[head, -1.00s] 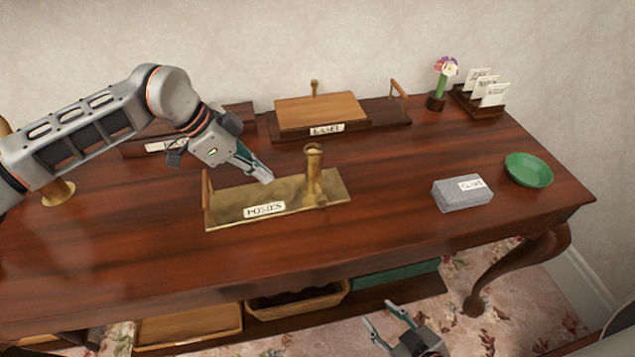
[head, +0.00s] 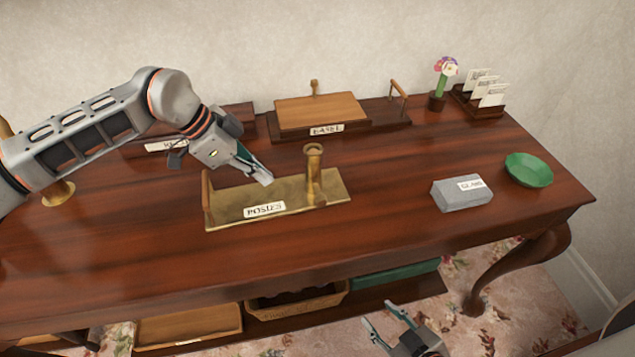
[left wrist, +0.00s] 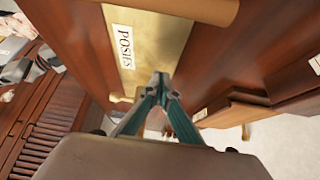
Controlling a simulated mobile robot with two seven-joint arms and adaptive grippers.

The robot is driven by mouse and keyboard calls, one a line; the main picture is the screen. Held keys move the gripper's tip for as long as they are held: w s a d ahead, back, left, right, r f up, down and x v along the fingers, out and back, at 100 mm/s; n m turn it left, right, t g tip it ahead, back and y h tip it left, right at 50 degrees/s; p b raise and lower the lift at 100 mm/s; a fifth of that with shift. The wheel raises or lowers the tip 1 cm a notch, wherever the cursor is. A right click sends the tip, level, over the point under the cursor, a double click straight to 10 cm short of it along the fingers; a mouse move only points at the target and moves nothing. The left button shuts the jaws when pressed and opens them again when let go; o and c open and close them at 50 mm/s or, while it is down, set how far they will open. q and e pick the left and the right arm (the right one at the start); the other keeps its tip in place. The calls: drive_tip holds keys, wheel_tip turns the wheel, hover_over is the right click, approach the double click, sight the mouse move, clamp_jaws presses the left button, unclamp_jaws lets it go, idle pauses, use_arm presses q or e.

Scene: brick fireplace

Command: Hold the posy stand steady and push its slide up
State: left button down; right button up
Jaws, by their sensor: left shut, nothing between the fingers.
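The posy stand (head: 235,201) is a flat brass plate with a POSIES label, near the middle of the table. An upright brass tube (head: 314,178) with a wider ring at its top rises near its right end. A wooden handle (head: 207,193) stands at its left end. Which part is the slide, I cannot tell. My left gripper (head: 266,181) is shut and empty, its fingertips over the plate between handle and tube; contact is unclear. In the left wrist view the fingertips (left wrist: 161,82) lie over the brass plate (left wrist: 158,50). My right gripper (head: 385,325) is open and empty, low in front of the table.
Behind stands a wooden easel (head: 320,110) on a dark base with a handle. A grey block (head: 450,196) and a green dish (head: 528,170) are on the right, a flower in a pot (head: 437,102) and card rack (head: 480,107) at the back right. The table front is clear.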

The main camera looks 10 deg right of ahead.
use_arm(q)
drive_tip(key=shift+s+f, duration=0.1)
drive_tip(key=shift+f, duration=0.95)
